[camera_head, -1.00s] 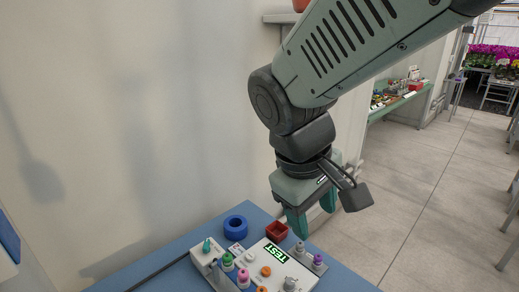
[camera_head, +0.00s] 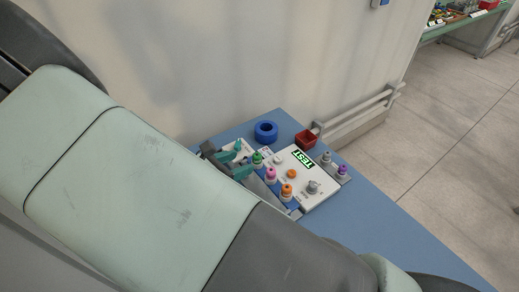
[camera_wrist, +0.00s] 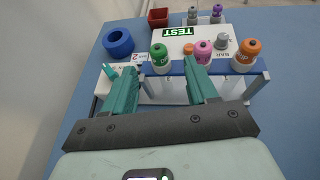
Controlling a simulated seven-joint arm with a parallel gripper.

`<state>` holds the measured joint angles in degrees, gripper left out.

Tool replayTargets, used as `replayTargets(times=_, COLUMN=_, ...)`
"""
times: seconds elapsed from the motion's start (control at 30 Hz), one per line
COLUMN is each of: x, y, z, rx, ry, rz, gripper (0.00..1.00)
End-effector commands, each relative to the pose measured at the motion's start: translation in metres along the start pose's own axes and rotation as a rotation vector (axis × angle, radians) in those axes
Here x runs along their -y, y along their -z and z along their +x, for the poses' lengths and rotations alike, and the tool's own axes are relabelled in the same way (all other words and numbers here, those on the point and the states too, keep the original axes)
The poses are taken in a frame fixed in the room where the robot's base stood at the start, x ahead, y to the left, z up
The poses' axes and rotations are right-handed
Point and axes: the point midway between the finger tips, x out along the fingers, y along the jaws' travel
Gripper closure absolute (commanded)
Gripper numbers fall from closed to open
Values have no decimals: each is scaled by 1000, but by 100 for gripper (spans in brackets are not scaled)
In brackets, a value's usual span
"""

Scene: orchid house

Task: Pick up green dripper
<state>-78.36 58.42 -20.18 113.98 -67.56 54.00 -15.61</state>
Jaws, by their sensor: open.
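The green dripper, a small white bottle with a green cap (camera_head: 257,158), stands upright at the left end of a row of drippers; it also shows in the wrist view (camera_wrist: 161,60). My gripper (camera_head: 244,163) is low at the row, its teal fingers open and empty. In the wrist view the gripper (camera_wrist: 158,66) points at the green dripper, which shows between the fingertips and appears just beyond them. I cannot tell whether a finger touches it. The bottle's lower part is hidden by the blue-edged rack (camera_wrist: 150,70).
A pink-capped dripper (camera_wrist: 203,51) and an orange-capped one (camera_wrist: 245,54) stand to the right. Behind are a white TEST panel (camera_head: 322,178), a blue ring (camera_head: 266,131) and a red box (camera_head: 306,138). The blue table (camera_head: 385,215) is bare at right.

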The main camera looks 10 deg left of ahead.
Motion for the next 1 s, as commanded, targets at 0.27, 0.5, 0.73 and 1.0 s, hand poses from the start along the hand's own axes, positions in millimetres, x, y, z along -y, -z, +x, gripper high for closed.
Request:
replayTargets(times=0.27, x=1, y=0, z=43, rx=2, ry=4, rz=0, gripper=42)
replayTargets(times=0.5, x=0, y=0, z=58, rx=1, ry=4, rz=1, gripper=42)
replayTargets(times=0.73, x=-2, y=1, z=91, rx=1, ry=6, rz=1, gripper=42)
replayTargets(times=1.0, x=-3, y=0, z=104, rx=-1, ry=3, rz=3, gripper=42)
